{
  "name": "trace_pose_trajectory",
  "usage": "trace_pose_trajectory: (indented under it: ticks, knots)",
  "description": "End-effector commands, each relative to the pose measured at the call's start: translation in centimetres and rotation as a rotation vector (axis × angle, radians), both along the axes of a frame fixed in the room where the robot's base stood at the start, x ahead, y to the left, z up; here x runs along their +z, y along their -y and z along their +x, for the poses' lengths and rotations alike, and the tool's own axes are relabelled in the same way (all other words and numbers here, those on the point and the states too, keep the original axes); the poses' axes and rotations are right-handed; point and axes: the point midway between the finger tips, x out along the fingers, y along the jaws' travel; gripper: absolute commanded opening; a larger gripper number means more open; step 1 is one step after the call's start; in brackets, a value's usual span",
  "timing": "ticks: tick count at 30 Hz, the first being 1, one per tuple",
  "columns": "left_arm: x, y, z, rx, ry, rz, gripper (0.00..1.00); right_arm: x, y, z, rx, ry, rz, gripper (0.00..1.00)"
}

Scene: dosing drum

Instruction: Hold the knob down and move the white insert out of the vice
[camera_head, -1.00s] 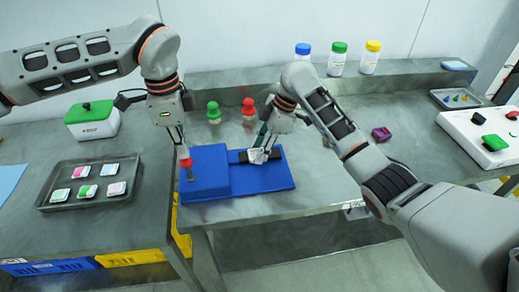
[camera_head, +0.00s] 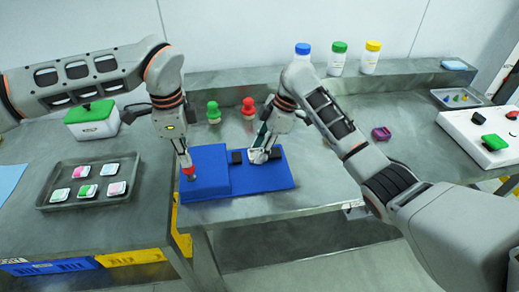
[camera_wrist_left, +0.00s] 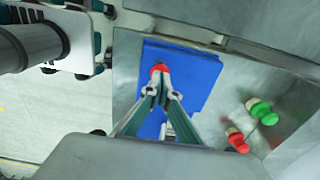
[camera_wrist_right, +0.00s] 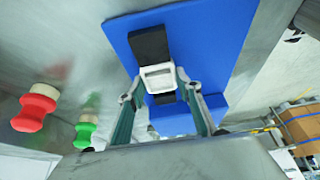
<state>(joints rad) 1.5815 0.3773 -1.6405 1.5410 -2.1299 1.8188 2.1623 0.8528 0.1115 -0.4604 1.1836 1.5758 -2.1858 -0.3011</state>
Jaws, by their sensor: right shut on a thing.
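The blue vice (camera_head: 262,178) lies on the table, with a raised blue block (camera_head: 208,170) at its left. The red knob (camera_head: 188,172) is at the left edge of that block. My left gripper (camera_wrist_left: 160,88) has its fingertips together, on top of the knob (camera_wrist_left: 160,68). My right gripper (camera_wrist_right: 160,88) has its fingers on both sides of the white insert (camera_wrist_right: 158,77) and is shut on it. The insert sits between two black jaws (camera_wrist_right: 150,42); I cannot tell whether it is raised. In the head view my right fingers partly hide the insert (camera_head: 258,156).
A green-topped piece (camera_head: 213,112) and a red-topped piece (camera_head: 249,107) stand behind the vice. A dark tray (camera_head: 88,183) with several labelled pieces lies on the left. A white panel (camera_head: 478,142) is at the far right. The table between vice and panel is mostly clear.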

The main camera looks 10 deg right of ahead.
Motion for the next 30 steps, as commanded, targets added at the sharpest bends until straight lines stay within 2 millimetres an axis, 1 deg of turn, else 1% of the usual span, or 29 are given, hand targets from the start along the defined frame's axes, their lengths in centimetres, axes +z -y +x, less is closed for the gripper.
trace_pose_trajectory:
  ticks: [1,5,11,30]
  knots:
    - [-0.6,0.0,-0.1,-0.001,-0.005,0.002,0.00,0.0,0.0,0.0,0.000,0.001,0.000,0.13]
    - [-1.5,0.0,-0.2,0.000,-0.007,0.003,0.00,0.0,0.0,0.0,0.000,0.001,0.000,0.13]
    - [-1.3,0.0,-0.2,0.000,-0.006,0.003,0.00,0.7,0.1,0.1,0.000,0.003,0.000,0.13]
    - [-1.3,0.0,-0.2,0.000,-0.006,0.003,0.00,5.3,0.0,0.1,0.000,0.003,0.000,0.13]
